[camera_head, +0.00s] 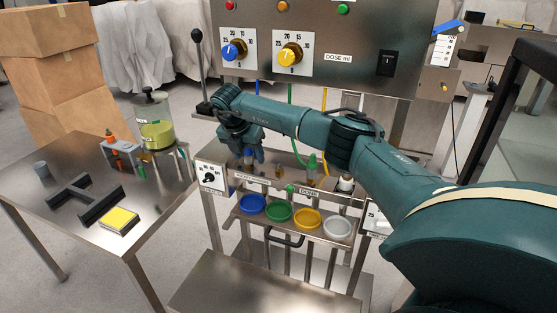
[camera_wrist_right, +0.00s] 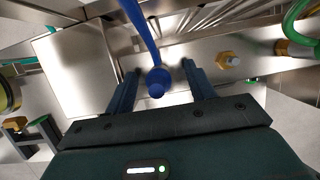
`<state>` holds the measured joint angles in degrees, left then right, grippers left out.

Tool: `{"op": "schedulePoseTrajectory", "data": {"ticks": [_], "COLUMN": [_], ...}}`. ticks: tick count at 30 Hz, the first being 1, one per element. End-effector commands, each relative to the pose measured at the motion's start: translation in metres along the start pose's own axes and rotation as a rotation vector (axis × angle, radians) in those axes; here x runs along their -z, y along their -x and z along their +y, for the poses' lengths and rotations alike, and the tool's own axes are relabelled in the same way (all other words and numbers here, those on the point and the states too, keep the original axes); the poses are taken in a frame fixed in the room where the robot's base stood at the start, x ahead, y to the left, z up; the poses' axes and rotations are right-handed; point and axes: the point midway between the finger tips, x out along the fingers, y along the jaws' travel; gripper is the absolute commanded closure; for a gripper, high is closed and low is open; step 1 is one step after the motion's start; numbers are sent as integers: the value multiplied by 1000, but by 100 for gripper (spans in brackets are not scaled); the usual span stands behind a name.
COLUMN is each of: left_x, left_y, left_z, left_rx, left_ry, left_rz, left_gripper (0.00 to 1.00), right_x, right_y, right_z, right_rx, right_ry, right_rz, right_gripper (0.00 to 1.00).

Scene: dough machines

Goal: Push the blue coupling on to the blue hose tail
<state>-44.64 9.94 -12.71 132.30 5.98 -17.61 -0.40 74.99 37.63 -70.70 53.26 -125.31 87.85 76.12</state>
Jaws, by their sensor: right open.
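My right gripper (camera_head: 247,158) reaches in from the right, over the front shelf of the dosing machine. It is open. In the right wrist view, a blue hose (camera_wrist_right: 138,22) comes down from the top and ends in a blue coupling (camera_wrist_right: 157,84). The coupling lies between the two spread fingers (camera_wrist_right: 161,72), with a gap on each side. In the head view, a blue part (camera_head: 248,154) shows at the gripper. I cannot make out the blue hose tail apart from the coupling. My left gripper is not in view.
A brass fitting (camera_wrist_right: 228,60) and a green hose (camera_wrist_right: 294,24) are to the right in the wrist view. Blue (camera_head: 252,204), green (camera_head: 278,212), yellow (camera_head: 307,219) and white (camera_head: 337,228) bowls stand below the shelf. A steel table (camera_head: 60,222) is at left.

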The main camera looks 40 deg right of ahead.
Motion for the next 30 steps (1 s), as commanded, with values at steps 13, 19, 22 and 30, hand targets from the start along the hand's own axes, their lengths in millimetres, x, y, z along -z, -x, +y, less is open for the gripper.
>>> {"op": "schedulePoseTrajectory", "data": {"ticks": [13,19,22,30], "left_x": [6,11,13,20], "left_y": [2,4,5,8], "left_z": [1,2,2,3], "left_rx": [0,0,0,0], "left_ry": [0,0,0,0], "left_rz": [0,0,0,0], "left_gripper": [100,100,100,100], "right_x": [-1,-1,-1,0], "right_y": [7,13,16,24], "right_z": [0,0,0,0], "right_rx": [0,0,0,0], "right_ry": [0,0,0,0], "right_rz": [0,0,0,0], "right_gripper": [45,45,45,45]}}
